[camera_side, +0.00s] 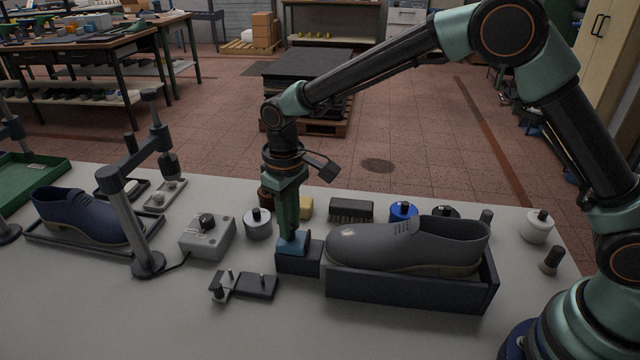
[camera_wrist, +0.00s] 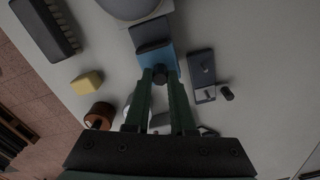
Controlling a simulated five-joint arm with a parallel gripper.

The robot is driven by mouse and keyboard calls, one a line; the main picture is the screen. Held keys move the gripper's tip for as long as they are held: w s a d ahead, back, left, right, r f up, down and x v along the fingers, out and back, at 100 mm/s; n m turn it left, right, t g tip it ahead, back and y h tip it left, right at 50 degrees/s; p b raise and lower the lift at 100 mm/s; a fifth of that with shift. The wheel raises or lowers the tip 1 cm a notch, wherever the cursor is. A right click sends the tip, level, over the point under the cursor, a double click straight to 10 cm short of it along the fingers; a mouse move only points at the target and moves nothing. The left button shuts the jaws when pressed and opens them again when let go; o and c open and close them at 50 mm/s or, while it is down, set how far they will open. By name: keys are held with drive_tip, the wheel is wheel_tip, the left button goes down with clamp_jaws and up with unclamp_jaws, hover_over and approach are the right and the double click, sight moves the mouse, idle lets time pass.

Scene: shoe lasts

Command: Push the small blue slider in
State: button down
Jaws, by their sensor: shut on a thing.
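The small blue slider (camera_side: 292,246) sits at a dark block (camera_side: 299,264) at the near left end of the shoe cradle. In the wrist view the blue slider (camera_wrist: 172,56) shows beside the dark block (camera_wrist: 150,30), with a dark round knob (camera_wrist: 159,73) on it. My gripper (camera_side: 289,234) points down onto the slider. In the wrist view my gripper (camera_wrist: 160,76) has its two green fingers on either side of the knob, shut on it. The fingers hide part of the slider, so how far it sits in is hard to tell.
A grey shoe (camera_side: 400,248) rests in a dark cradle (camera_side: 410,288) just right. A black plate with pegs (camera_side: 255,284) lies front left. A grey control box (camera_side: 208,238) and several pots, a brush (camera_side: 351,210) and a yellow block (camera_side: 305,207) stand around. The table front is clear.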

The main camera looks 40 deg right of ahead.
sight(306, 236)
drive_tip(key=shift+s+d+r, duration=0.1)
drive_tip(key=shift+s+d, duration=1)
drive_tip(key=shift+d, duration=0.05)
drive_tip(key=c, duration=0.8)
unclamp_jaws()
drive_tip(key=shift+o, duration=0.2)
drive_tip(key=shift+r, duration=0.1)
wheel_tip(306, 236, up, 12)
